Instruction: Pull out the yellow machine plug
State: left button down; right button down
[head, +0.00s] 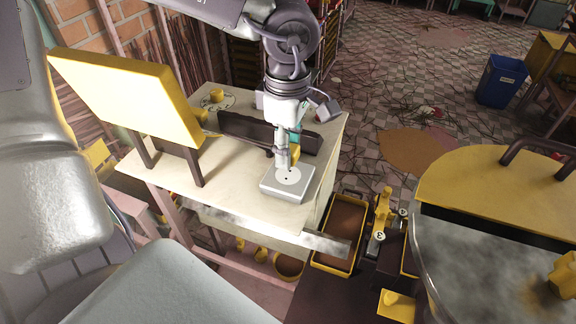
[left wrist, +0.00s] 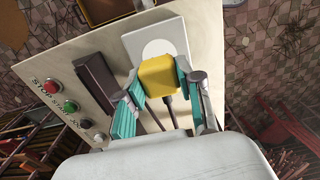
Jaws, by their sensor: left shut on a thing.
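The yellow plug (left wrist: 159,75) is between the teal-padded fingers of my left gripper (left wrist: 163,98), which is shut on it. Dark cable runs from the plug back toward my wrist. In the head view my left gripper (head: 289,146) points down at the bench, and a small part of the plug (head: 296,153) shows beside it. The pale square socket plate (head: 270,190) lies below the gripper, with its round white face largely visible. It also shows beyond the plug in the left wrist view (left wrist: 180,29). I cannot tell whether the plug still touches the socket. My right gripper is not in view.
The pale bench top (head: 235,185) carries a yellow panel (head: 130,90) on dark legs and a dark bar (head: 240,130). Stop and start buttons (left wrist: 70,106) sit near the socket. Yellow-rimmed bins (head: 340,232) and a large drum machine (head: 490,250) stand to the right.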

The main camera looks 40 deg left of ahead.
pick_arm(q)
jog(key=shift+r+p, duration=0.35)
jog(key=shift+r, duration=0.6)
